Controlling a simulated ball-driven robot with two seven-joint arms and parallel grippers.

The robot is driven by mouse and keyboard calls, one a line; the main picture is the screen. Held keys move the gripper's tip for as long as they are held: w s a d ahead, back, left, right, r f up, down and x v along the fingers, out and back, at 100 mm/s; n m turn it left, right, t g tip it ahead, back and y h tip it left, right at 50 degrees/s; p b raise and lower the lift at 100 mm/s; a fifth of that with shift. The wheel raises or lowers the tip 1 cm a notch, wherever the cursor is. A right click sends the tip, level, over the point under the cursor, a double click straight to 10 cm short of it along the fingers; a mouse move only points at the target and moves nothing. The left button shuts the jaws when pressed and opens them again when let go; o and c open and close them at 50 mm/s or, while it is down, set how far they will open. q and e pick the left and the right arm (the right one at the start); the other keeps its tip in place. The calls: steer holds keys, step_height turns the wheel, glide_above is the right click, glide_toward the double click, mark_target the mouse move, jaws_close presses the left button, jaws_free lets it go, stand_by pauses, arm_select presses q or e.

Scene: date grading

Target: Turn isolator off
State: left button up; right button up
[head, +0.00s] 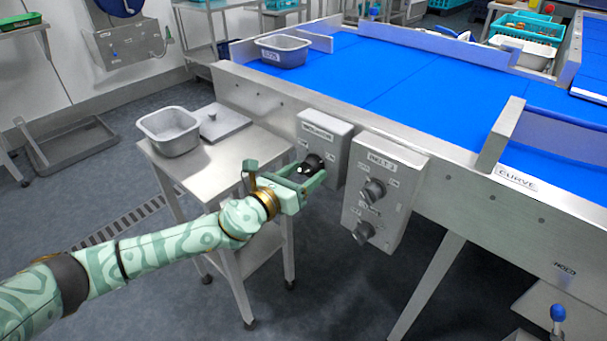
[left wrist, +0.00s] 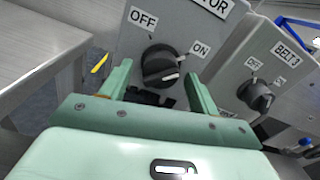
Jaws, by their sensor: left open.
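The isolator is a grey box (head: 326,132) on the side of the blue conveyor, with a black rotary knob (head: 312,164) on its front. In the left wrist view the knob (left wrist: 162,66) sits between an OFF label (left wrist: 143,19) at upper left and an ON label (left wrist: 200,49) at right. Its grip bar tilts up to the right, toward the ON side. My left gripper (head: 306,177) is open at the knob, with one finger on each side of it. I cannot tell whether the fingers touch it. My right gripper is not in view.
The BELT 3 box (head: 385,185) with two dark knobs is close to the right of the isolator. A steel side table (head: 215,165) with a grey tub (head: 170,131) and a flat lid (head: 222,123) stands to the left. The blue conveyor (head: 400,75) extends behind.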

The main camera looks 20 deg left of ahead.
arm_select(q)
steer(key=c, duration=1)
